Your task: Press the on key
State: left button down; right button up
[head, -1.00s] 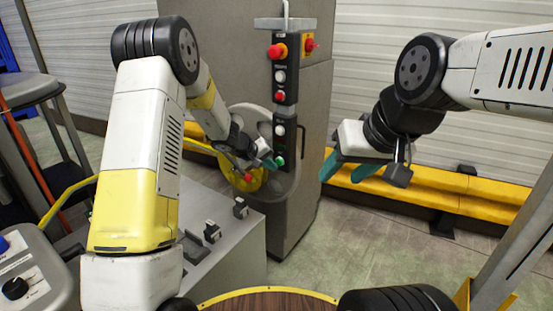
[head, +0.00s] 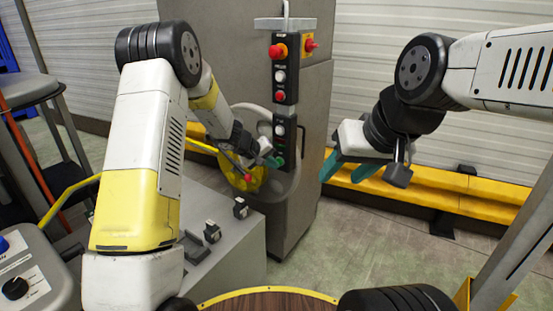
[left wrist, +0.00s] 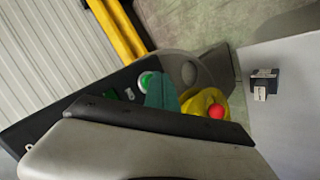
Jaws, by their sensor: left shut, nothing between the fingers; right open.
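The green button (left wrist: 147,81), the likely on key, sits on the lower black control box (head: 279,121) of the upright grey cabinet. In the left wrist view it shows right beside the teal fingers of my left gripper (left wrist: 162,93). In the head view my left gripper (head: 275,162) is shut and empty, with its tips in front of the button and hiding it. I cannot tell whether they touch it. My right gripper (head: 350,168) is open and empty, to the right of the cabinet and apart from it.
The upper control box carries a red emergency stop (head: 278,51), a white button (head: 279,76) and a red button (head: 280,96). A yellow barrier (head: 440,190) runs behind on the right.

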pick_arm(q)
jog(key=shift+w+d, duration=0.15)
dwell(0.6)
jog(key=shift+s+a, duration=0.5)
jog(key=shift+s, duration=0.15)
jog(key=shift+s+a, duration=0.75)
jog(key=shift+s, duration=0.3)
jog(key=shift+s+a, duration=0.75)
jog(key=shift+s, duration=0.25)
